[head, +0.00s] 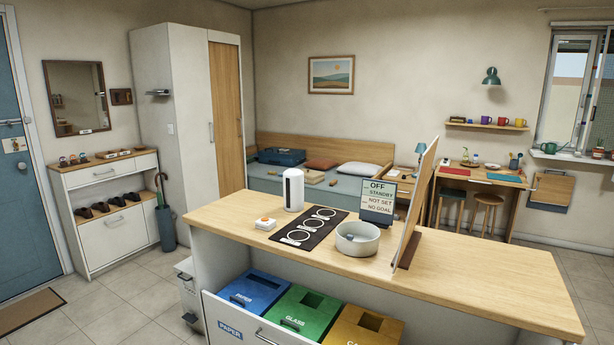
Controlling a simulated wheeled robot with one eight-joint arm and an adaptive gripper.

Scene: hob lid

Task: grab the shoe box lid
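I cannot make out a shoe box or a shoe box lid in the head view. A white shoe cabinet (113,238) with a wooden top stands by the left wall, with several dark shoes (116,201) on its open shelf. A dark blue case or box (281,157) lies on the bed at the back; I cannot tell whether it has a loose lid. My gripper is not in view.
A wooden-topped counter (480,282) fills the front, with a white cylinder (293,190), a grey bowl (357,239), a sign (378,197) and an upright board (420,200). Below are blue (247,290), green (300,311) and yellow (362,328) bins.

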